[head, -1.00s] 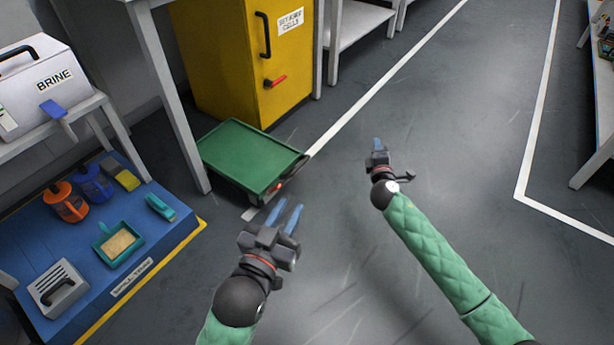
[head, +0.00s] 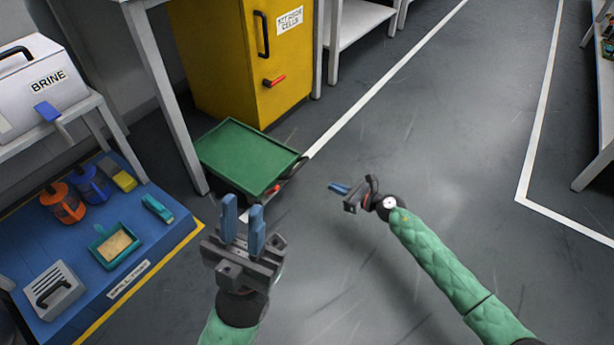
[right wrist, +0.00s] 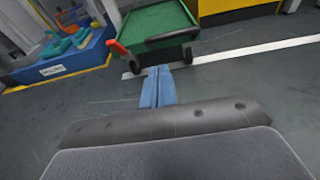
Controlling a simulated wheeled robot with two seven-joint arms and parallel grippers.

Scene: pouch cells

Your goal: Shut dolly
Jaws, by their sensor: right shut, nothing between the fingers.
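The green dolly (head: 248,156) stands on the floor in front of the yellow cabinet, by the leg of a white table. Its dark handle is at its right end; in the right wrist view the dolly (right wrist: 158,22) shows at the top with a black handle bar (right wrist: 172,36) and a red lever (right wrist: 118,47). My left gripper (head: 242,225) is open and empty, its blue fingers apart, in front of the dolly's near corner. My right gripper (head: 339,188) is shut and empty, right of the dolly and apart from it; its fingers (right wrist: 157,86) point toward the handle side.
The yellow cabinet (head: 225,60) with a red handle stands behind the dolly. A blue platform (head: 75,290) at left holds orange and blue jugs, a teal tray and a grey box. A white BRINE case (head: 45,95) sits above. The floor right of the dolly is clear.

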